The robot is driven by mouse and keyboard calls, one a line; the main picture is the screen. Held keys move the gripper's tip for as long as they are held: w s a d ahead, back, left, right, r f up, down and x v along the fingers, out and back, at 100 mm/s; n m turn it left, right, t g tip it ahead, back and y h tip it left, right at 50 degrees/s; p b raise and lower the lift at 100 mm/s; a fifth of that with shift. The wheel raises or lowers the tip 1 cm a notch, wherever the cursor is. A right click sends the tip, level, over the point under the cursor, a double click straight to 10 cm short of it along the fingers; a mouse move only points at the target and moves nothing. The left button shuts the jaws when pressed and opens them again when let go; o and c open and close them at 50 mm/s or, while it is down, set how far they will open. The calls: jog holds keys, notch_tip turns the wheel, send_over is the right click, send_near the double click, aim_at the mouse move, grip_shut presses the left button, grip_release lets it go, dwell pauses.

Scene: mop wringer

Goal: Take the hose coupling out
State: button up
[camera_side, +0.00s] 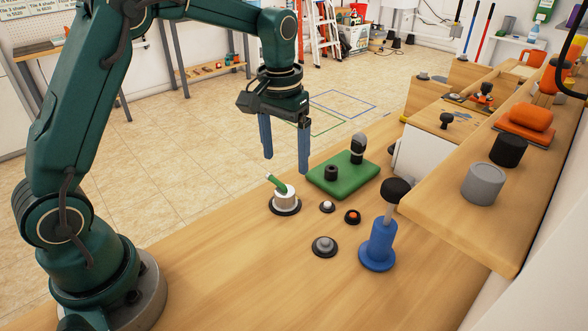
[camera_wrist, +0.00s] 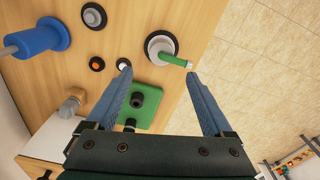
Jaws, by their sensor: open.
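A short silver cylinder with a green tube sticking out (camera_side: 287,200), likely the hose coupling, sits on a round black base on the wooden table. In the wrist view the coupling (camera_wrist: 158,47) is at the top centre, its green tube pointing right between the fingertips' far ends. My gripper (camera_side: 286,166) is open and empty, pointing down above the table, a little above and behind the coupling. In the wrist view its blue fingers (camera_wrist: 158,73) are spread, with nothing between them. The coupling's underside inside the black base is hidden.
A green block (camera_side: 343,174) with black fittings stands right of the gripper. A blue stand with a black-knobbed rod (camera_side: 379,245) is nearer the camera. Small round buttons (camera_side: 327,206) and (camera_side: 324,246) lie near the coupling. A raised wooden shelf (camera_side: 450,208) edges the right side.

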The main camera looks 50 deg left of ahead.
aim_at(285, 188)
jog(key=n, duration=0.2)
jog(key=f+n, duration=0.1)
jog(key=shift+n, duration=0.4)
jog(key=shift+s+f+n, duration=0.1)
jog(key=shift+f+n, duration=0.4)
jog(key=shift+n, duration=0.7)
jog(key=shift+f+g, duration=0.3)
jog(key=shift+s+f, duration=0.1)
jog(key=shift+f, duration=2.45)
